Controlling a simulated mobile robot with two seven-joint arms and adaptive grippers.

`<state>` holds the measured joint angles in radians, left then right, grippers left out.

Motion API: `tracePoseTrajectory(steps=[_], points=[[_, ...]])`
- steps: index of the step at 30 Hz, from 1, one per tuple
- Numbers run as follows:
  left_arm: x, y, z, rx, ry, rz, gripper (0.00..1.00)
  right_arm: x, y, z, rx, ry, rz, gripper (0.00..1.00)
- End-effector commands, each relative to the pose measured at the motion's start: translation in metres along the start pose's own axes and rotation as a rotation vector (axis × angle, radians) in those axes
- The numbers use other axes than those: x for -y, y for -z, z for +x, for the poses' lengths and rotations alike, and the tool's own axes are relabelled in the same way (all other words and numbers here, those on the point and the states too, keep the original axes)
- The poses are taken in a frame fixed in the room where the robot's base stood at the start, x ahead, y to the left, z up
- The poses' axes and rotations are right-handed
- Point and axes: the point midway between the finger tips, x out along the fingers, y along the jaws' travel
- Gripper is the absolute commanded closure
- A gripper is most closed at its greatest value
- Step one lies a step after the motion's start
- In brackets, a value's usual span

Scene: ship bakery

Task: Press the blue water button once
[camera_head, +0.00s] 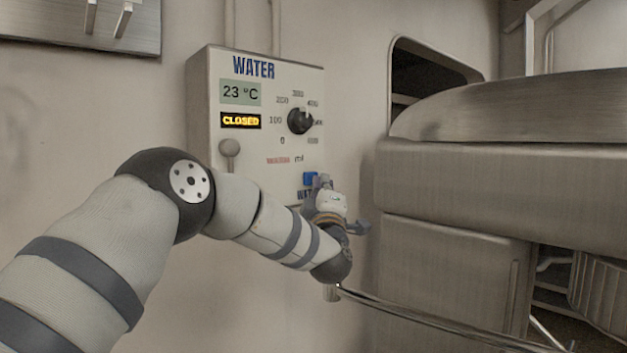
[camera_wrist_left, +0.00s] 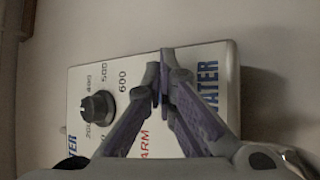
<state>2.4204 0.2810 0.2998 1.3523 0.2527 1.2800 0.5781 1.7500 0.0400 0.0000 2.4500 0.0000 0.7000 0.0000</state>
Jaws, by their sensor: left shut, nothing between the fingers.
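The blue water button (camera_head: 310,178) is low on the right side of the white water panel (camera_head: 210,120), just above the partly covered lower WATER label. My left gripper (camera_head: 322,184) is shut and empty, with its fingertips at the button and overlapping its lower right part. In the left wrist view my left gripper (camera_wrist_left: 163,78) has its fingertips together in front of the panel (camera_wrist_left: 190,58), near the large blue WATER label. The button is not clearly visible there, and I cannot tell whether the tips touch it. My right gripper is not in view.
The panel has a black dial (camera_head: 300,121), a 23 °C display (camera_head: 240,92), a yellow CLOSED display (camera_head: 240,121) and a small grey knob (camera_head: 229,148). A steel machine (camera_head: 480,195) stands close on the right. A thin metal rod (camera_head: 420,318) runs below my left wrist.

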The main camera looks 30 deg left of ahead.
Motion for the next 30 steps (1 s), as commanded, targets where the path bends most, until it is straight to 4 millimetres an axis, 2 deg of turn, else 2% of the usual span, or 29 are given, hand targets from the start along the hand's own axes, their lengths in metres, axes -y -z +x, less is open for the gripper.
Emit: tracePoseTrajectory(steps=[21, 30], points=[[0.002, 0.003, 0.004, -0.002, 0.000, 0.000, 1.00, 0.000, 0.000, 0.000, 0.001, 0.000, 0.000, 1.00], [-0.008, -0.003, -0.006, -0.002, -0.003, -0.003, 1.00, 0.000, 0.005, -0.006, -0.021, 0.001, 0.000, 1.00]])
